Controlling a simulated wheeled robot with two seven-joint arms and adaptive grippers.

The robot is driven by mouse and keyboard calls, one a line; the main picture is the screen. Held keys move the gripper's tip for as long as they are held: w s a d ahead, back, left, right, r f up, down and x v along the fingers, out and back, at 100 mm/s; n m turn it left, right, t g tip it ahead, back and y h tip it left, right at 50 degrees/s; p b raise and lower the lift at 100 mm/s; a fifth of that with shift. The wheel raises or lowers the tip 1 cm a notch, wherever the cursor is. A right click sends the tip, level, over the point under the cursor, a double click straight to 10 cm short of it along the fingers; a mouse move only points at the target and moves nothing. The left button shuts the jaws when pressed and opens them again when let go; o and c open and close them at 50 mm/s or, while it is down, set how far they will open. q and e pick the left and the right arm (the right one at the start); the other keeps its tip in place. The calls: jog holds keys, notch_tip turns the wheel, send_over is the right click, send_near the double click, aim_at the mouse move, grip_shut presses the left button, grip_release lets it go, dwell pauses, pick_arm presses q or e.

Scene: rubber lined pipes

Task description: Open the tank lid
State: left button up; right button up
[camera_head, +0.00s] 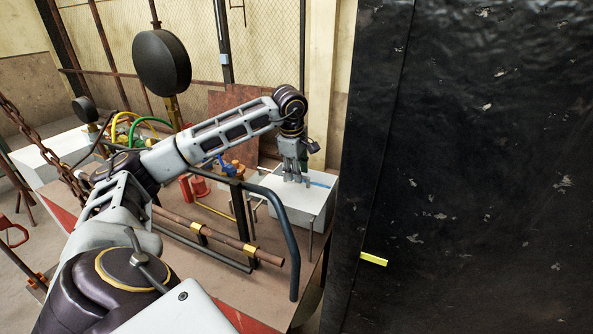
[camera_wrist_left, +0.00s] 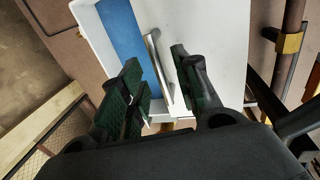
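The white box-shaped tank (camera_head: 300,208) sits on the brown table, at the centre of the head view. Its white top (camera_wrist_left: 205,35) fills the upper middle of the left wrist view, with a blue strip (camera_wrist_left: 124,40) along one side. A grey metal bar handle (camera_wrist_left: 158,70) runs along the top beside the blue strip. My left gripper (camera_head: 295,180) points down just above the tank top. In the left wrist view its fingers (camera_wrist_left: 160,88) are spread, with the handle between them. I cannot tell whether either finger touches the handle. My right gripper is in neither view.
A dark bent pipe (camera_head: 287,225) rises at the table's front, close to the tank. A rusty pipe with yellow bands (camera_head: 215,237) lies left of it. A large black panel (camera_head: 465,170) blocks the right side. A round black gauge (camera_head: 162,62) stands at the back left.

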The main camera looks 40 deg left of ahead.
aim_at(294, 190)
pick_arm(q)
notch_tip(294, 190, up, 12)
jog(key=s, duration=0.2)
jog(key=shift+s+d+f, duration=0.15)
jog(key=shift+d+f, duration=0.05)
jog(key=shift+d, duration=0.15)
dwell(0.9)
